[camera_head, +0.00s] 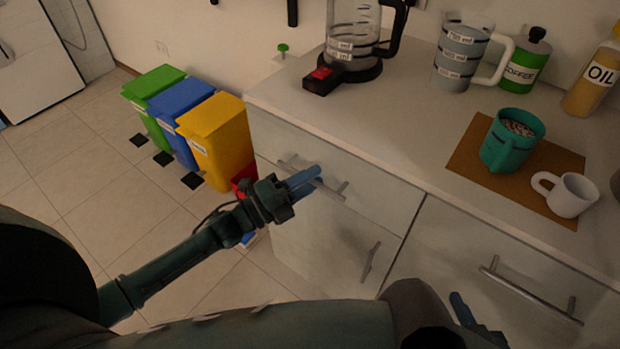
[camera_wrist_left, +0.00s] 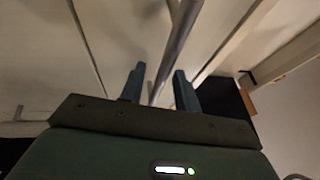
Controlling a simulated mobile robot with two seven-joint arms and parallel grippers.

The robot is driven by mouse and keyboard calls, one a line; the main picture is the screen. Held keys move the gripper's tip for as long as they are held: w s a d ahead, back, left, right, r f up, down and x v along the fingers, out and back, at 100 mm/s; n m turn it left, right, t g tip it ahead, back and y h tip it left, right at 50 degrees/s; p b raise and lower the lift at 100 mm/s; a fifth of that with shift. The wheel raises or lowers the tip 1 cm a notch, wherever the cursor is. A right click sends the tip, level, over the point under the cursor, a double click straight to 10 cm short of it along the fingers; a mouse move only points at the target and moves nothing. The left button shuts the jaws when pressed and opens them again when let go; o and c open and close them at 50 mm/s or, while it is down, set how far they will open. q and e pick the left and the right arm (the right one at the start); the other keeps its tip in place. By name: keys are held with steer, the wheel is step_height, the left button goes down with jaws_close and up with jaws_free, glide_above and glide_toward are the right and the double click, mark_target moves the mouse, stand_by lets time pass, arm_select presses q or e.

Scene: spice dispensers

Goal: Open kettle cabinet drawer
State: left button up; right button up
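The kettle (camera_head: 350,45) stands on the counter at the top, above the white cabinet drawer (camera_head: 345,165). The drawer has a grey metal bar handle (camera_head: 335,189) and looks closed. My left gripper (camera_head: 311,180) is at this handle and hides part of it. In the left wrist view the two fingers (camera_wrist_left: 158,88) are apart, with the handle bar (camera_wrist_left: 177,45) running between them and gaps visible beside it. My right gripper (camera_head: 465,315) shows only partly at the bottom, near the right-hand drawer, with its opening unclear.
Green, blue and yellow bins (camera_head: 218,140) stand on the floor left of the cabinet. A second handle (camera_head: 371,261) is on the door below, and another (camera_head: 530,290) on the drawer to the right. Mugs and bottles stand on the counter.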

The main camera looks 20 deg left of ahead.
arm_select(q)
steer(key=shift+w+d, duration=0.1)
steer(key=shift+c, duration=0.3)
jaws_close()
